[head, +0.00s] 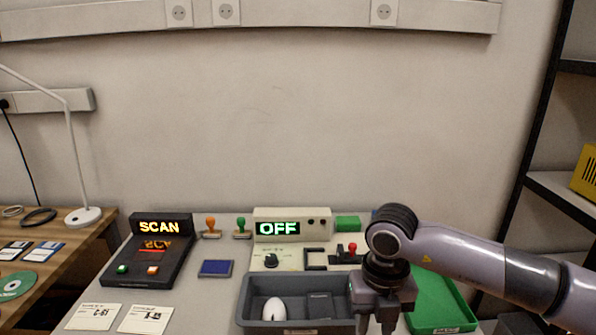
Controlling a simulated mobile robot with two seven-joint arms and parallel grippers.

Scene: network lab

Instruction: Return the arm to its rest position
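My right arm reaches in from the right edge. My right gripper (377,322) points down at the right end of the grey bin, partly in front of it. Its two fingers look apart with nothing visible between them; the tips are close to the bottom edge of the picture. My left gripper is not in view.
The grey bin (248,312) holds a white mouse (273,309) and a dark box (319,305). A green tray (440,309) lies right of the gripper. Behind stand a console reading OFF (292,224) and a SCAN device (150,252). A dark shelf (548,185) rises at right.

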